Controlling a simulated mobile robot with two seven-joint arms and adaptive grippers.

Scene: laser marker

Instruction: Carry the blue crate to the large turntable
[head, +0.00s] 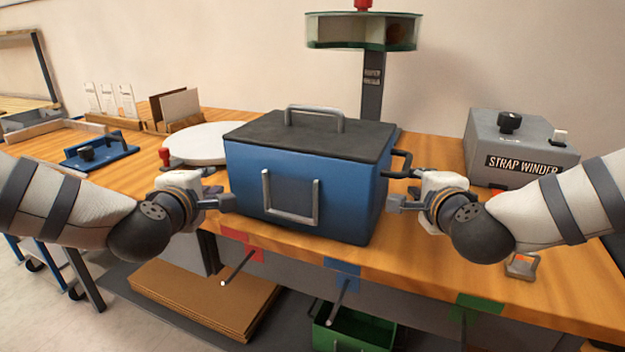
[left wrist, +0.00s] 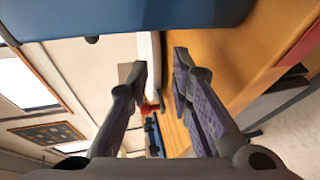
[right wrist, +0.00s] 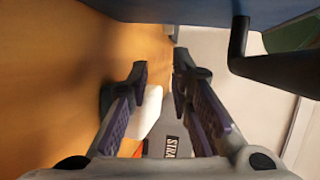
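The blue crate (head: 335,190) has a dark lid with a grey handle, a grey front handle and a black side handle (head: 403,163). It is upright at the front of the wooden table; its contents are hidden. A white round turntable (head: 200,146) is behind it to the left, partly covered by it. My left gripper (head: 225,200) is at the crate's left side, its fingers apart with nothing between them in the left wrist view (left wrist: 160,68). My right gripper (head: 397,198) is at the right side, below the black handle. Its fingers are apart and empty in the right wrist view (right wrist: 160,70).
A grey strap winder (head: 520,148) stands at the right. A post with a glass-sided round tray (head: 362,32) rises behind the crate. A blue fixture (head: 100,150) and card holders (head: 170,112) are at the left. Bare table (head: 440,155) shows right of the crate.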

